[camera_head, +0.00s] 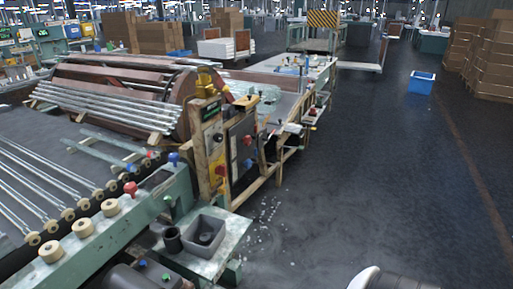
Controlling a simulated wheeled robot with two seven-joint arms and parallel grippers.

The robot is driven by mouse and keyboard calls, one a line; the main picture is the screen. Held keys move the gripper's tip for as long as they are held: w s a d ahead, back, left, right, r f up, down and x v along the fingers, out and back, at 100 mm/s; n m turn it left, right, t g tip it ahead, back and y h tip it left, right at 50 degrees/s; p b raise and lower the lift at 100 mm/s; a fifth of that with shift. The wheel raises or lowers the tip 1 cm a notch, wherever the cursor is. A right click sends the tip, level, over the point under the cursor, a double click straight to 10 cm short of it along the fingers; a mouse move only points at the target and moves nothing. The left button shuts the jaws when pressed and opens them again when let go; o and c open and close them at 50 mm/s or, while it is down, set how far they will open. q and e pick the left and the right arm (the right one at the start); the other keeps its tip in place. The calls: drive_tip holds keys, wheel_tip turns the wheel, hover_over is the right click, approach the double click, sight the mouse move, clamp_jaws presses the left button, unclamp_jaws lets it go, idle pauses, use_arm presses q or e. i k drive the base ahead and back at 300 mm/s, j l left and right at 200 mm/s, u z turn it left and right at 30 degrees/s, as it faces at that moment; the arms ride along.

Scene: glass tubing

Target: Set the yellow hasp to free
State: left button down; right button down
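No hasp can be made out with certainty. A small yellow fitting (206,82) sits on top of the upright wooden-framed control panel (213,145), at the near end of the large brown drum (125,85). The panel has a yellow face with dark boxes and red knobs. Details of the fitting are too small to tell how it is set. Neither of my grippers shows in this view. A white and dark rounded part at the bottom edge, right of centre, may be mine.
A green conveyor bench with glass tubes (35,180) and wooden rollers (82,228) fills the left. A grey square tray (204,232) stands on a low ledge. Open dark floor (350,190) lies to the right, with a blue bin (421,82) and stacked cartons (490,60) beyond.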

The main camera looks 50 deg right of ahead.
sight(221, 190)
drive_tip(key=z, duration=1.25)
